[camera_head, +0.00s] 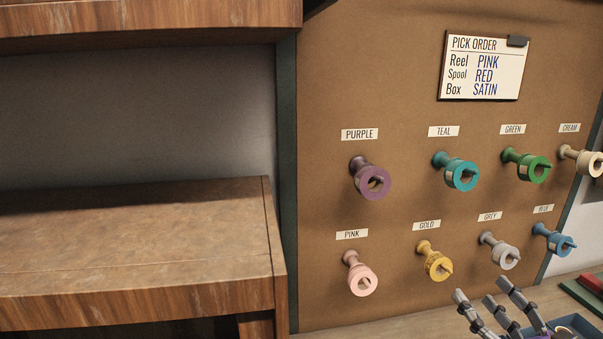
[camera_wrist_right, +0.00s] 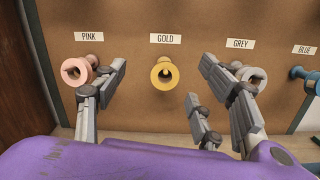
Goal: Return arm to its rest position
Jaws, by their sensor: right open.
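My right gripper (camera_head: 484,296) shows at the bottom right of the head view, with its grey fingers pointing up at the pegboard. In the right wrist view the gripper (camera_wrist_right: 163,66) is open and empty, its fingers spread apart. The gold reel (camera_wrist_right: 164,73) shows between the fingers, on its peg beyond them. The pink reel (camera_wrist_right: 77,72) shows past the left finger, and the grey reel (camera_wrist_right: 250,77) is partly behind the right finger. I cannot tell how far the fingertips are from the board. My left gripper is not in view.
Purple (camera_head: 371,179), teal (camera_head: 461,174), green (camera_head: 533,167) and cream (camera_head: 588,161) reels hang above. A blue reel (camera_head: 559,243) hangs lower right. A pick order sign (camera_head: 484,67) is on the board. A wooden shelf (camera_head: 140,235) stands left. A dark blue tray (camera_head: 577,321) sits near my right gripper.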

